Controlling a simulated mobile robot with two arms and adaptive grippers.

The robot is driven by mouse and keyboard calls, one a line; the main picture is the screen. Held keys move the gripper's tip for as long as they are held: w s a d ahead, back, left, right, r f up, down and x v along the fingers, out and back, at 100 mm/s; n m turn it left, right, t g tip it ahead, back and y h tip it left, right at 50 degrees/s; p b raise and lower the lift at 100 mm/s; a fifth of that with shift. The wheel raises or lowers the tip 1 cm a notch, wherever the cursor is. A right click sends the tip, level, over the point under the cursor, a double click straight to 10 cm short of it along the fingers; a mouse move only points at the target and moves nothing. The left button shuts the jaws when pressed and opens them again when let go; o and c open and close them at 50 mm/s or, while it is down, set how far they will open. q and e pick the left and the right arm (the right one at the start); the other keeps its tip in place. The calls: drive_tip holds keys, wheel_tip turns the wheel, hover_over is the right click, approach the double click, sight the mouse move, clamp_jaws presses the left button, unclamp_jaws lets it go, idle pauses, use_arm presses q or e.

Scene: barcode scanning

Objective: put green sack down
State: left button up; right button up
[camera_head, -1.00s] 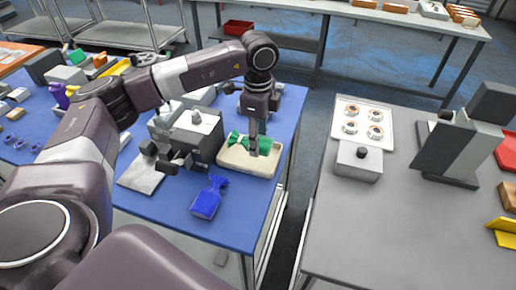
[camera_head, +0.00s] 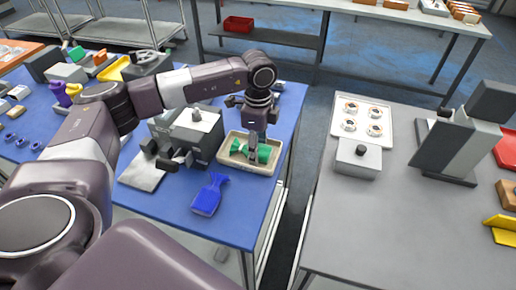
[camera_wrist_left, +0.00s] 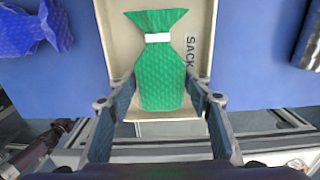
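The green sack (camera_head: 264,154) lies in a cream tray (camera_head: 232,165) on the blue table. In the left wrist view, the sack (camera_wrist_left: 160,75) has a white band at its neck, and the tray (camera_wrist_left: 117,40) carries the lettering "SACK". My left gripper (camera_head: 254,158) points down over the tray. In the left wrist view, its fingers (camera_wrist_left: 162,80) stand open on both sides of the sack's wider body, with narrow gaps beside it. The fingers hide part of the sack in the head view. My right gripper does not show.
A blue sack (camera_head: 210,195) lies in front of the tray. A grey boxy device (camera_head: 203,135) stands left of the tray. A grey table (camera_head: 400,230) is to the right across a gap, with a white tray of round parts (camera_head: 362,118).

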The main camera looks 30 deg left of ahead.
use_arm(q)
drive_tip(key=shift+r, duration=0.1)
wheel_tip(320, 180, up, 12)
drive_tip(key=b, duration=0.2)
drive_tip(key=shift+b, duration=0.4)
